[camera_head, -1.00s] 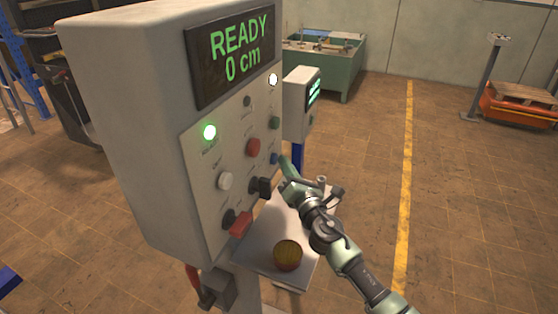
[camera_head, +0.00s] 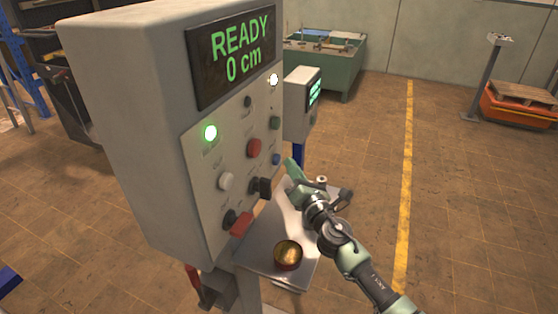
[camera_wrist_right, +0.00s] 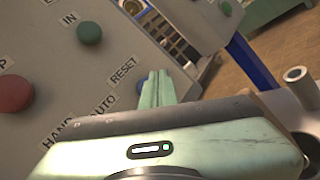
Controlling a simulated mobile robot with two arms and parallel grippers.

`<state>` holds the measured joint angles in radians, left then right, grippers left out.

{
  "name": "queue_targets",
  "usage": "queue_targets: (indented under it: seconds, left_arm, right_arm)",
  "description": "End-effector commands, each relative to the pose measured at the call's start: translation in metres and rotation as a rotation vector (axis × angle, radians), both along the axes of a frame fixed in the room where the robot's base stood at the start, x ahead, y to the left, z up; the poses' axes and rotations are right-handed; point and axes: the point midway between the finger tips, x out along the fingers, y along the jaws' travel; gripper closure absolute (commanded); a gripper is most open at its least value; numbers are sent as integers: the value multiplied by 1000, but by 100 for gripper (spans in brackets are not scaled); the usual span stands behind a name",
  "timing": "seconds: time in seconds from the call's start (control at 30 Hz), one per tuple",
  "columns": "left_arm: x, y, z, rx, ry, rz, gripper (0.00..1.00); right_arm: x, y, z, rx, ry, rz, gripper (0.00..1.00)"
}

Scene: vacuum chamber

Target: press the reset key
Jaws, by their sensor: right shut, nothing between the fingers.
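The reset key is a blue round button (camera_head: 276,159) at the right edge of the control panel (camera_head: 215,185). In the right wrist view the RESET label (camera_wrist_right: 124,70) is readable, and the blue button (camera_wrist_right: 141,88) is partly hidden behind my fingers. My right gripper (camera_head: 290,163) is shut and empty, its green fingertips just right of the button with a small gap in the head view. In the wrist view the fingertips (camera_wrist_right: 155,74) overlap the button's right side; I cannot tell the depth there. My left gripper is not in view.
The display (camera_head: 235,55) reads READY 0 cm, and a green lamp (camera_head: 210,132) is lit. A red button (camera_head: 254,148), a green button (camera_head: 275,123) and a black switch (camera_head: 262,188) are close by. A round tin (camera_head: 288,254) stands on the shelf (camera_head: 258,257) below.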

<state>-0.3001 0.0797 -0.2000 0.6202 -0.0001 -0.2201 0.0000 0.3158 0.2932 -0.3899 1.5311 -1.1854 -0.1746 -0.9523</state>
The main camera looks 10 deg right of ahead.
Motion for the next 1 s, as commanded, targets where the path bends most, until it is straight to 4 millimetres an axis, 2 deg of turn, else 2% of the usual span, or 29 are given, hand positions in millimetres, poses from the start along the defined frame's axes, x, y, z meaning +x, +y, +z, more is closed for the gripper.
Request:
queue_targets:
  seconds: [0.5, 1.0]
  left_arm:
    - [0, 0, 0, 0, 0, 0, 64]
    - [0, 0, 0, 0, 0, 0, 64]
  right_arm:
    - [-25, -38, -1, -2, 1, 0, 100]
    - [-28, -41, 0, 0, 1, -1, 100]
